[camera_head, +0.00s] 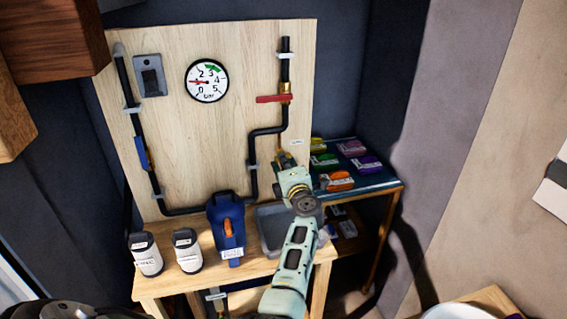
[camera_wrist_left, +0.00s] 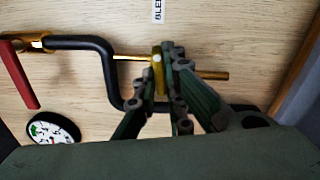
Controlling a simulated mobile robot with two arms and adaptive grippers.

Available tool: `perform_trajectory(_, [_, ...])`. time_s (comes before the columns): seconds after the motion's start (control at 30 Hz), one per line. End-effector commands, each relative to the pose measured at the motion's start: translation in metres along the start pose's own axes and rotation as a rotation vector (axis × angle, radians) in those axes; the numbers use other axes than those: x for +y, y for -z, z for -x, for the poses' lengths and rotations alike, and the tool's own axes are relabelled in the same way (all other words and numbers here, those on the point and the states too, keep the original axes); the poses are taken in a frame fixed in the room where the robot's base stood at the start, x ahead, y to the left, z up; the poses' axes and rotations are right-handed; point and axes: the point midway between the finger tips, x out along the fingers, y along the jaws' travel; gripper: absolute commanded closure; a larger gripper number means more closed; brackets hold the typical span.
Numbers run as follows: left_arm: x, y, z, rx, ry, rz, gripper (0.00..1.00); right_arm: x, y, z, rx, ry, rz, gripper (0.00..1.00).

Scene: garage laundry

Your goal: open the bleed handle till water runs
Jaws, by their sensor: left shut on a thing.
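The yellow bleed handle (camera_wrist_left: 157,70) sits on a brass fitting (camera_wrist_left: 215,75) under a label reading "BLEED" (camera_wrist_left: 158,10), partly cut off. My left gripper (camera_wrist_left: 163,85) is shut on the handle, its dark fingers on either side of it. In the head view my left gripper (camera_head: 287,163) is at the lower right of the wooden board (camera_head: 220,140) and hides most of the handle. No running water shows. A grey tub (camera_head: 268,212) stands below, partly hidden by my arm. The gauge (camera_head: 207,81) needle points left, near 1. My right gripper is not in view.
A red lever (camera_head: 275,98) and a blue lever (camera_head: 141,153) are on the black pipe (camera_head: 266,131). A blue jug (camera_head: 227,225) and two white canisters (camera_head: 187,250) stand on the bench. Coloured packs (camera_head: 338,181) lie on the shelf at right.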

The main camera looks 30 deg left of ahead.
Motion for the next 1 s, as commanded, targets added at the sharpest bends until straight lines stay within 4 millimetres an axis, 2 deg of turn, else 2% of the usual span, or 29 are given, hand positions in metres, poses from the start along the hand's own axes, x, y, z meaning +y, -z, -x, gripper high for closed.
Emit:
perform_trajectory(0.1, [-0.0035,-0.0002,0.0003,-0.001,0.0,0.109,1.0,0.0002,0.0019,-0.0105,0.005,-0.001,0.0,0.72])
perform_trajectory(0.23, [-0.0028,-0.0002,0.0001,-0.001,0.0,0.2,1.0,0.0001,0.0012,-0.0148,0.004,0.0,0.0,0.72])
perform_trajectory(0.53, [-0.0013,-0.0005,0.0001,-0.001,0.0,0.217,1.0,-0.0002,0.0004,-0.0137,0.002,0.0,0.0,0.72])
perform_trajectory(0.57, [-0.0012,-0.0005,0.0001,-0.001,0.0,0.216,0.89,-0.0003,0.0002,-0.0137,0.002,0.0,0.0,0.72])
perform_trajectory(0.77, [-0.0012,-0.0003,0.0,-0.001,0.0,0.216,0.72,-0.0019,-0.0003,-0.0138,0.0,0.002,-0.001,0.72])
perform_trajectory(1.0, [-0.001,-0.0002,0.0,0.0,-0.001,0.215,0.72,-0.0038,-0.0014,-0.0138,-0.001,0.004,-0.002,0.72])
